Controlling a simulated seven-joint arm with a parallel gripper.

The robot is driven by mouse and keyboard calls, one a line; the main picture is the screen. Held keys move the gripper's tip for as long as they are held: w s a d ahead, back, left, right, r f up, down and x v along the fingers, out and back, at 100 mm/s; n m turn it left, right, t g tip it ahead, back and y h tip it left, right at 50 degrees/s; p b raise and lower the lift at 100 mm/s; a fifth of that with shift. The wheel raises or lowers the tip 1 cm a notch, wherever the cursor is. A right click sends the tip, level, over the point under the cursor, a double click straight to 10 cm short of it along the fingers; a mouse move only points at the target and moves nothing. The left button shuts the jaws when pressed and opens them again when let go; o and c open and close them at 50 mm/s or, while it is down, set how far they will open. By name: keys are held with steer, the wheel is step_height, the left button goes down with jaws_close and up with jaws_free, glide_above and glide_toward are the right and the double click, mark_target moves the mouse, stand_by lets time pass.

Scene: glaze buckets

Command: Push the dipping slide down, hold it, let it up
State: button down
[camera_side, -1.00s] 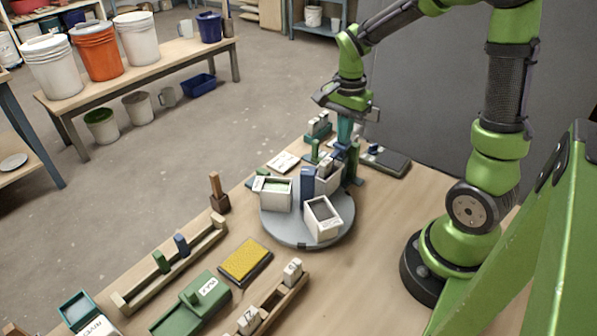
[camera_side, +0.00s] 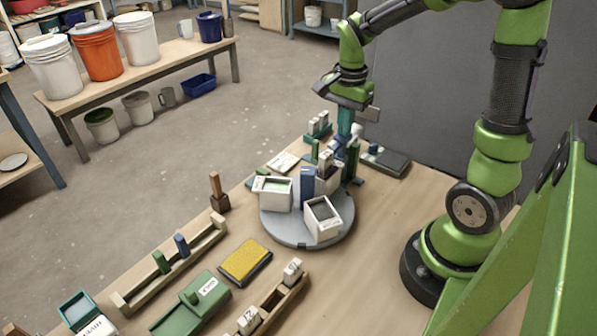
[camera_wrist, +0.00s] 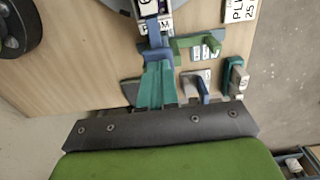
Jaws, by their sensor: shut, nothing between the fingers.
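The dipping slide (camera_side: 325,160) stands at the back of the turntable (camera_side: 299,240), above its rear white bucket (camera_side: 329,180). Light upright pieces show at the slide, beside green posts; their lower ends are hidden. In the wrist view, the slide's blue part (camera_wrist: 154,28) is just beyond my fingers. My gripper (camera_side: 344,137) is shut and empty, pointing down with teal fingers just behind and above the slide. My gripper (camera_wrist: 156,62) also shows in the wrist view. I cannot tell whether the fingertips touch the slide.
Two more white buckets, left (camera_side: 272,193) and front (camera_side: 323,219), stand on the turntable with a blue block (camera_side: 307,183). A green stand with light pieces (camera_side: 318,126) and a dark tray (camera_side: 386,160) are close behind. A yellow pad (camera_side: 246,261) and wooden racks lie in front.

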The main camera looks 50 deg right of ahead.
step_height(320, 180, up, 8)
steer(key=shift+f, duration=0.25)
stand_by(0.6)
stand_by(0.9)
steer(key=s+a+r+n+t+y, duration=0.1)
steer(key=s+a+n+t, duration=0.2)
steer(key=a+n, duration=0.4)
steer(key=s+a+r+n+t+y, duration=0.1)
steer(key=s+a+n+t, duration=0.3)
steer(key=a+n, duration=0.3)
steer(key=shift+s+a+r, duration=0.2)
steer(key=shift+r, duration=0.05)
